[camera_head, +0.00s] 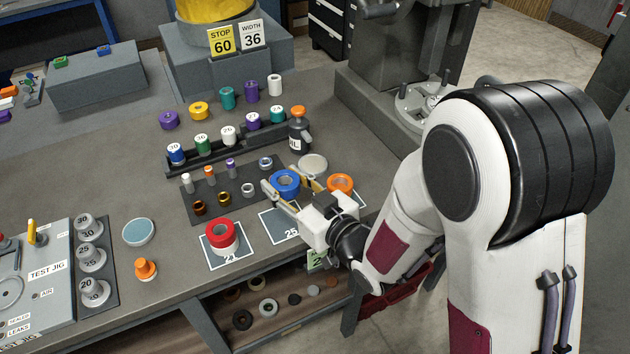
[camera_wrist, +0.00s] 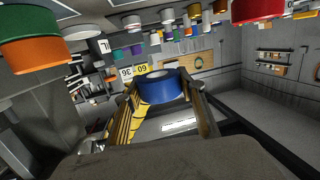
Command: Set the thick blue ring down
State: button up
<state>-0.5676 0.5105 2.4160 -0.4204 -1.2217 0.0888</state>
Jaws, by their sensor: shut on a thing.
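The thick blue ring (camera_head: 286,179) is held between the two fingers of my gripper (camera_head: 285,190). The wrist view shows the blue ring (camera_wrist: 162,90) between the yellow-padded fingers. In the head view it appears over the far edge of a blue-grey card (camera_head: 282,226) marked 25. Whether its underside touches anything is hidden. An orange ring (camera_head: 340,182) sits to the right, partly behind my gripper.
A round pale lid (camera_head: 313,164) and a dark bottle (camera_head: 298,135) stand just behind the blue ring. A dark tray (camera_head: 207,200) with small rings and pins lies to its left. Several numbered spools stand in a rack (camera_head: 215,155) behind. An open shelf (camera_head: 275,310) lies below the front edge.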

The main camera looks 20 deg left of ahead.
jog(key=w+d+r+m+t+h, duration=0.2)
jog(key=w+d+r, duration=0.4)
jog(key=w+d, duration=0.3)
jog(key=shift+w, duration=0.15)
jog(key=shift+d, duration=0.1)
send_over(341, 176)
jog(key=s, duration=0.2)
jog(key=shift+d+f, duration=0.15)
jog(key=shift+f, duration=2.7)
jog(key=shift+f, duration=2.05)
jog(key=shift+f, duration=0.1)
